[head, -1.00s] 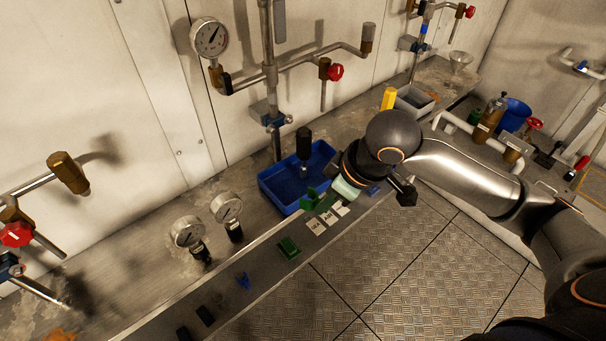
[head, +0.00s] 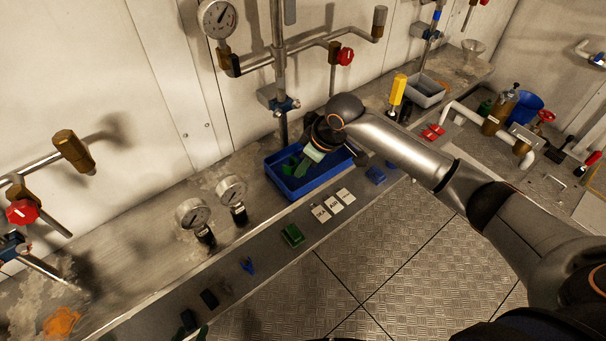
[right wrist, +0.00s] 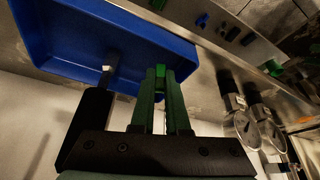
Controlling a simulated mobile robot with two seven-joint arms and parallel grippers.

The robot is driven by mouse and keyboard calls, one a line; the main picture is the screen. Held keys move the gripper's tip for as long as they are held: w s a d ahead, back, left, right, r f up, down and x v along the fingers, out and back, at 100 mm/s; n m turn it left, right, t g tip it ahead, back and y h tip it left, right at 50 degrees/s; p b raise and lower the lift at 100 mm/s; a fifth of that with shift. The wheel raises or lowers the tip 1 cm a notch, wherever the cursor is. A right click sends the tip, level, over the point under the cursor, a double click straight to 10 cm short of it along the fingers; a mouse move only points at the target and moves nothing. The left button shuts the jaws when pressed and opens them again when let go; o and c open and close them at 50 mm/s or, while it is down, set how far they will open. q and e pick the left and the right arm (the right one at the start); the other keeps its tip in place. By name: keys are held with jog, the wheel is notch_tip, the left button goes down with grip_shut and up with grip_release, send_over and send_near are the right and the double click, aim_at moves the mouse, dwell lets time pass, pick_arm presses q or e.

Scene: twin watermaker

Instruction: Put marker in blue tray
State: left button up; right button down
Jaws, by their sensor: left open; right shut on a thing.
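The blue tray (head: 300,190) sits on the grey bench against the wall; its inside also shows in the right wrist view (right wrist: 150,38). My right gripper (head: 290,164) reaches over the tray from the right. Its dark green fingers are shut on a small brighter green piece, which looks like the marker (right wrist: 161,72), at the fingertips over the tray's edge area. I cannot tell whether the piece touches the tray. My left gripper (head: 195,325) shows only its green fingertips at the bottom edge, open and empty.
White labels (head: 333,205), a green block (head: 292,235) and a blue piece (head: 375,175) lie on the front ledge. Two gauges (head: 232,188) stand left of the tray. A black part with a pale tip (right wrist: 90,120) is close beside my right fingers. Pipes run above.

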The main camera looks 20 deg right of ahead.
aim_at(303, 175)
jog(key=shift+w+f, duration=0.2)
jog(key=shift+f, duration=1.6)
jog(key=shift+f, duration=0.15)
jog(key=c, duration=0.9)
grip_release()
jog(key=p+v, duration=0.1)
jog(key=v, duration=1.1)
jog(key=shift+w+a, duration=0.1)
jog(key=shift+w, duration=0.05)
